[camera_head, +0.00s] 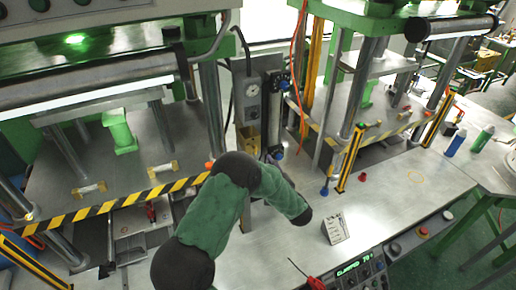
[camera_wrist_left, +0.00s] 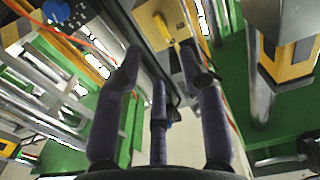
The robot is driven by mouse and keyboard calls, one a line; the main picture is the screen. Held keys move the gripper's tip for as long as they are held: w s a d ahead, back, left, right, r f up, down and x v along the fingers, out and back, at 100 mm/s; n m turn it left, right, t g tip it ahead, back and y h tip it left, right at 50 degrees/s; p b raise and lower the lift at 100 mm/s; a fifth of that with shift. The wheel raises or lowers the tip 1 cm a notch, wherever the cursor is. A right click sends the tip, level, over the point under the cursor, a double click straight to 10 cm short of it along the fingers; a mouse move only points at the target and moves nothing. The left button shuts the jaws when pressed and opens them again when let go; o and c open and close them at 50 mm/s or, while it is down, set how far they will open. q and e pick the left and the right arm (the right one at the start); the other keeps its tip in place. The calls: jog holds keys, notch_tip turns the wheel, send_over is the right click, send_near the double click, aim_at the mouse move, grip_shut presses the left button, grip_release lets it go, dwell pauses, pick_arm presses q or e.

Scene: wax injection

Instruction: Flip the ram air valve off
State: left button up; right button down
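A grey air panel (camera_head: 247,92) with a round gauge (camera_head: 252,90) and a dark vertical cylinder stands between the two presses in the head view. A small blue knob (camera_head: 278,153) shows low beside it. I cannot tell which part is the ram air valve. A yellow box (camera_wrist_left: 165,25) lies beyond the fingertips. My right gripper is not in view.
A press with a striped yellow-black edge (camera_head: 120,203) stands left, another press (camera_head: 355,110) at the right. A control panel (camera_head: 365,268) sits at the front.

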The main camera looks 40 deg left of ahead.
aim_at(255, 149)
pick_arm(q)
jog(key=p+x, duration=0.1)
jog(key=x, duration=0.8)
grip_shut()
